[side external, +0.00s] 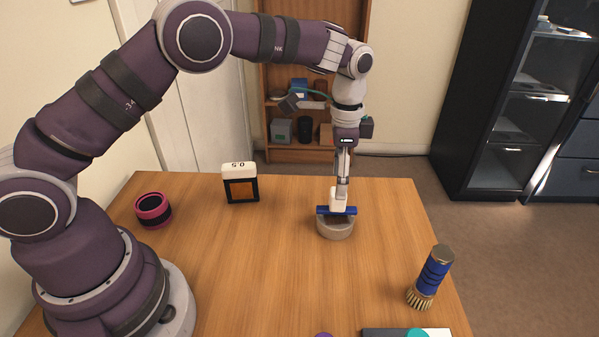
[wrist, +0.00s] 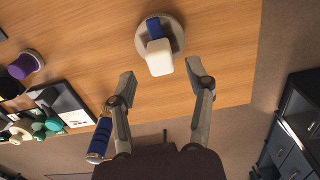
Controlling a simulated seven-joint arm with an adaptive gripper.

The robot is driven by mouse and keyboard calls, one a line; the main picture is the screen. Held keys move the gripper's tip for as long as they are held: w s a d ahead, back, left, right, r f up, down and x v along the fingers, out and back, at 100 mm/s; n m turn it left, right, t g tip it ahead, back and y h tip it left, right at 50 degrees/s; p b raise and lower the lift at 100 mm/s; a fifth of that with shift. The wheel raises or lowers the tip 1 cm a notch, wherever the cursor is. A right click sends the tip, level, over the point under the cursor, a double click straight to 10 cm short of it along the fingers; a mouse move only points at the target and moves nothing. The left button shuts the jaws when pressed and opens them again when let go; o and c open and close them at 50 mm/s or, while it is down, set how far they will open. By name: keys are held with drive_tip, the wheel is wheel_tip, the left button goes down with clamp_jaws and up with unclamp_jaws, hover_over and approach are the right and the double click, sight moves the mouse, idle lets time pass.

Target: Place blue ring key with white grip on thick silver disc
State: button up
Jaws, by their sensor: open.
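The blue ring key with its white grip (side external: 337,197) sits on the thick silver disc (side external: 336,229) near the table's right side. Its blue bar (side external: 350,211) lies across the disc's top and the white grip stands up from it. In the wrist view, the white grip (wrist: 159,57) hides part of the blue bar (wrist: 153,28) and of the disc (wrist: 174,30). My gripper (side external: 342,182) is right above the grip. The wrist view shows my gripper (wrist: 163,78) open, with its fingers apart on either side and clear of the grip.
A blue brush-like tool with a gold end (side external: 434,275) stands tilted at the right. A black-framed filter with a white top (side external: 240,183) and a pink-and-black ring (side external: 153,210) are at the left. A dark tray (side external: 375,332) is at the front. The table's middle is clear.

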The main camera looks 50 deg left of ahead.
sight(326, 209)
wheel_tip(326, 209, up, 6)
drive_tip(key=shift+r, duration=0.15)
drive_tip(key=s+a+r+n+t, duration=0.2)
drive_tip(key=s+a+r+n, duration=0.15)
drive_tip(key=s+r, duration=0.3)
drive_tip(key=s+a+n+t, duration=0.1)
drive_tip(key=s+n, duration=0.1)
drive_tip(key=s, duration=0.3)
drive_tip(key=s+a+f+n+t, duration=0.1)
drive_tip(key=s+n+t, duration=0.1)
drive_tip(key=s, duration=0.4)
drive_tip(key=shift+s+a+n+t, duration=0.15)
drive_tip(key=shift+a+n+t, duration=0.15)
drive_tip(key=shift+n, duration=0.45)
